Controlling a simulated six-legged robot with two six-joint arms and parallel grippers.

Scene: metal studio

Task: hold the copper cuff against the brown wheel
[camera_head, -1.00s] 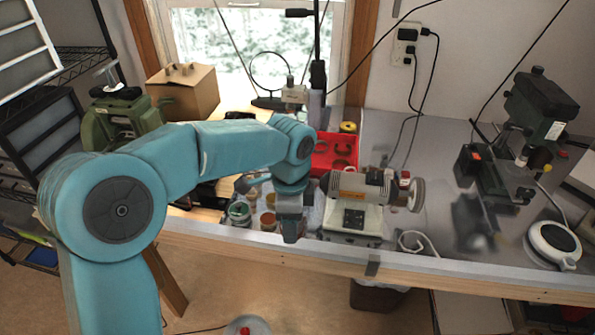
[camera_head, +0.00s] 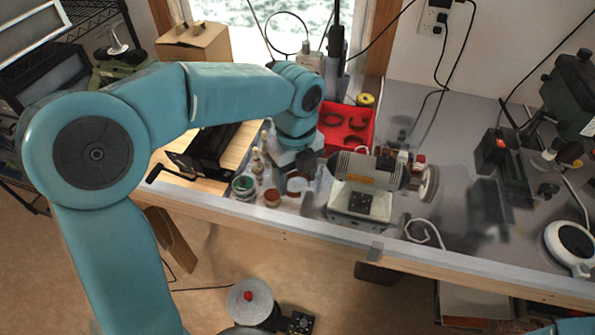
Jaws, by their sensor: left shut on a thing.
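The bench grinder (camera_head: 368,172) stands on the workbench, its left end close to my left gripper. A pale grey wheel (camera_head: 430,184) shows on its right end; a brown wheel at the left end cannot be made out clearly. My left gripper (camera_head: 296,184) points down just left of the grinder, over the bench's front part. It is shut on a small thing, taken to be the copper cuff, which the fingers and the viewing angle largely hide. I cannot tell whether it touches the grinder. My right gripper is out of view; a bit of my right arm shows at the bottom right corner.
A red tray (camera_head: 366,112) with dark curved pieces lies behind the grinder. Small jars, including a green one (camera_head: 243,186), stand left of my gripper. A white cable (camera_head: 425,229) lies right of the grinder. A cardboard box (camera_head: 195,45) stands at the back left.

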